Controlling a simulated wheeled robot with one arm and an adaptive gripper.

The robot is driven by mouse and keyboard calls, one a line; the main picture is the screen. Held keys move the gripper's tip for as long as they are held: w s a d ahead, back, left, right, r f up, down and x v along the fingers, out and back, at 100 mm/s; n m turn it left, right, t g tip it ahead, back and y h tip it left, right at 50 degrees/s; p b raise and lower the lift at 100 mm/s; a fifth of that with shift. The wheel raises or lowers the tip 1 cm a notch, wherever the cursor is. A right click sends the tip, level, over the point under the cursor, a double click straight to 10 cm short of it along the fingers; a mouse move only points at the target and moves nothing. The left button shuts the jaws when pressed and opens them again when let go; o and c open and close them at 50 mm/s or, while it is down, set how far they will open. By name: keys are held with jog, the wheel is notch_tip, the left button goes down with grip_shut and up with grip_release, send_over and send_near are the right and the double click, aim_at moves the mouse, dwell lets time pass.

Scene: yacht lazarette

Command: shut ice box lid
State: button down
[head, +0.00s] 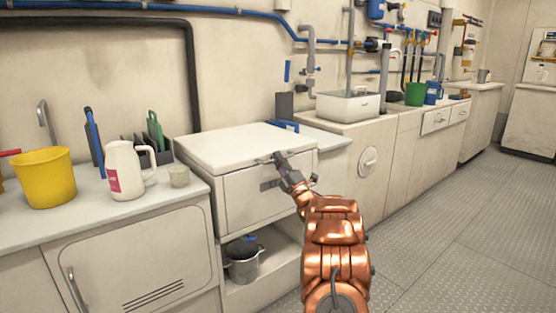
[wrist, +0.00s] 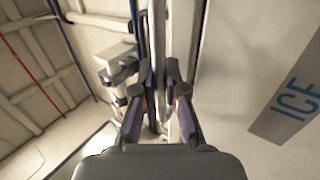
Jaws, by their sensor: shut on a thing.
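The white ice box (head: 243,196) stands in the middle of the counter line. Its white lid (head: 235,146) lies about level on top in the head view; I cannot tell whether a small gap is left under it. My gripper (head: 278,158) is at the lid's front edge, shut on the lid handle (head: 261,161). In the wrist view, the gripper fingers (wrist: 159,80) stand on either side of a narrow upright strip, with the pale front panel and its "ICE" label (wrist: 297,100) to the right. The fingers hide part of the handle.
A metal pot (head: 243,262) sits in the open shelf below the box. A sink unit (head: 347,105) stands behind right. The floor (head: 470,220) at right is clear.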

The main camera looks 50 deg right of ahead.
jog(key=shift+f, duration=0.5)
jog(key=c, duration=1.5)
grip_release()
jog(key=shift+r, duration=0.2)
jog(key=shift+s, duration=0.1)
jog(key=v, duration=1.2)
jog(key=shift+s+d, duration=0.1)
